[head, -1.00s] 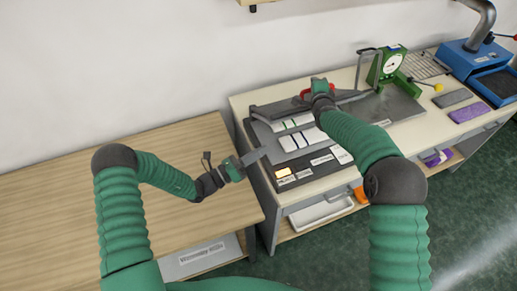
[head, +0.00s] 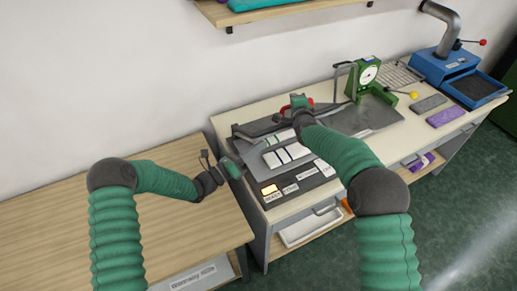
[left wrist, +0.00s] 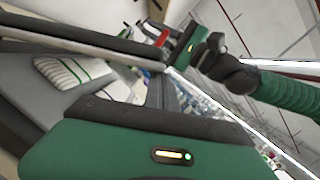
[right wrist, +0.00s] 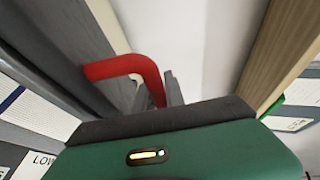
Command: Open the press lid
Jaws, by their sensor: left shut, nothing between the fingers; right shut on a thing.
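The press (head: 297,186) is a dark grey flat bed on the cream bench, with white swatches and label plates on it. Its dark lid (head: 252,129) runs along the back of the bed; how far it is raised I cannot tell. My right gripper (head: 299,104) is at the red handle (head: 311,101). In the right wrist view the bent red handle (right wrist: 125,67) runs down to the shut fingers (right wrist: 160,97). My left gripper (head: 238,163) is shut and empty at the press's left edge. In the left wrist view a striped swatch (left wrist: 72,72) lies below a long dark bar.
A green dial gauge (head: 366,78) stands on a grey plate right of the press. A blue machine (head: 462,75) and purple and grey pads lie farther right. A wooden table (head: 165,230) is at left, mostly clear. A shelf (head: 290,12) hangs above.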

